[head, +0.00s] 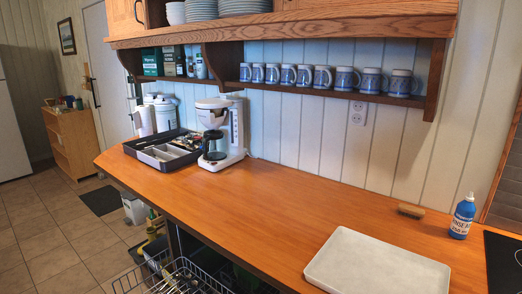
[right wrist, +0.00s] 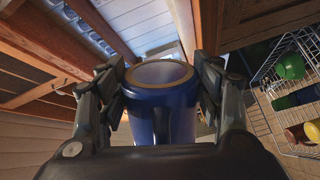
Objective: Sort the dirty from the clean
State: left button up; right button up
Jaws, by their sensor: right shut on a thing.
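My right gripper (right wrist: 160,100) is shut on a blue mug (right wrist: 165,115) with a brownish rim, its fingers on both sides of it. Neither gripper shows in the head view. A dark utensil tray (head: 130,149) with a lighter insert and utensils sits at the counter's far left end. A wire rack (head: 125,284) with utensils stands low in front of the counter. A pale, empty flat tray (head: 375,262) lies at the counter's right. Blue and white mugs (head: 322,77) line the wall shelf.
A white coffee maker (head: 237,125) stands beside the utensil tray. A blue bottle (head: 463,217) and a brush (head: 411,211) stand near the right end by a dark hob (head: 503,262). The counter's middle (head: 270,205) is clear. A wire rack (right wrist: 290,72) with coloured items shows in the wrist view.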

jog(key=m, duration=0.2)
jog(key=shift+r+m, duration=0.1)
jog(key=shift+m, duration=0.2)
jog(key=m+p, duration=0.2)
jog(key=m, duration=0.1)
jog(key=shift+r+m, duration=0.2)
jog(key=shift+m, duration=0.1)
jog(key=shift+f+m+p, duration=0.1)
jog(key=shift+m+p, duration=0.45)
jog(key=shift+m, duration=0.55)
jog(key=shift+f, duration=0.15)
